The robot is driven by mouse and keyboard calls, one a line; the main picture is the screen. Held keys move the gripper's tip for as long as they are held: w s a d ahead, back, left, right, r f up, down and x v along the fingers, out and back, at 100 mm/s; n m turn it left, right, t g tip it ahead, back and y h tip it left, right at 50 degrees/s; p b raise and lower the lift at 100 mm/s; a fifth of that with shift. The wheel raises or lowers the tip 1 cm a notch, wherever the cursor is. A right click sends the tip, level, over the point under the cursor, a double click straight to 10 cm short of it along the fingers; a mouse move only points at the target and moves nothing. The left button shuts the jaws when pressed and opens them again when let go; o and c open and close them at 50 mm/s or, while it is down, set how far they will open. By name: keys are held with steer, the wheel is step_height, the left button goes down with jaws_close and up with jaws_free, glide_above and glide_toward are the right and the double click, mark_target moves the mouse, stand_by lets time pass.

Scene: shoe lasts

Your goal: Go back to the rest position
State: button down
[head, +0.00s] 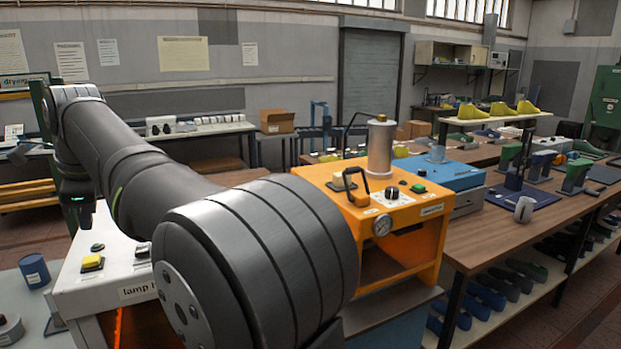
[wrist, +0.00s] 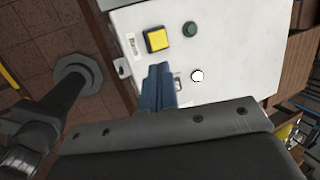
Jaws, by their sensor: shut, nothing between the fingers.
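My gripper (head: 80,218) hangs at the far left of the head view, dark and small, below the wrist with its green light. It is clear of the bench things around it. In the wrist view the blue fingers of my gripper (wrist: 157,72) lie together, with nothing between them. Behind them is the white top of the lamp box (wrist: 225,28), which stands at the lower left of the head view (head: 75,297). I cannot tell the height of the fingers above it.
The lamp box carries a yellow button (wrist: 157,39) and a green button (wrist: 190,29). An orange machine (head: 352,205) with a gauge stands right of my arm. A blue cup (head: 34,270) is at the left. A long wooden bench (head: 470,245) holds shoe-last equipment.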

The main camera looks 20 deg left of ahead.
steer(key=v, duration=0.6)
stand_by(0.3)
